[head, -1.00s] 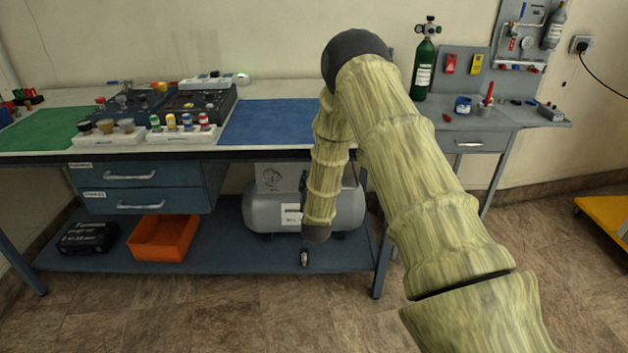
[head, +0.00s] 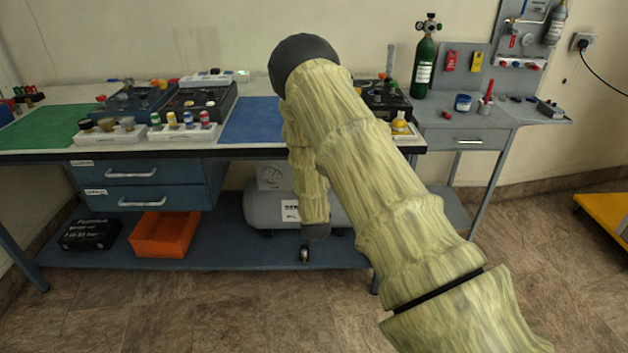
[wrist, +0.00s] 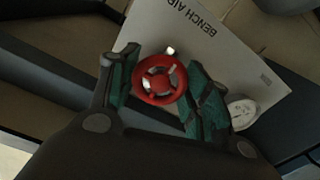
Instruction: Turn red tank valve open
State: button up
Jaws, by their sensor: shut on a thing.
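In the wrist view, my gripper (wrist: 164,78) has one green-padded finger on each side of a red round valve wheel (wrist: 159,74) with spokes. It is shut on the wheel, though part of the finger contact is hard to see. In the head view, a grey tank (head: 265,207) lies on the lower shelf under the bench. My arm hangs down in front of the tank and hides much of it. The red wheel does not show in the head view.
A pale plate marked BENCH AIR (wrist: 215,45) and a small round white gauge (wrist: 241,113) are close to my fingers. The blue lower shelf (head: 215,258), an orange bin (head: 163,236) and the blue drawers (head: 140,188) are left of my arm. Open floor lies in front.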

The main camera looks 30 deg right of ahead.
jog(key=shift+s+f, duration=0.15)
jog(key=shift+f, duration=0.05)
jog(key=o, duration=1)
jog(key=shift+r, duration=0.1)
jog(key=v, duration=1.2)
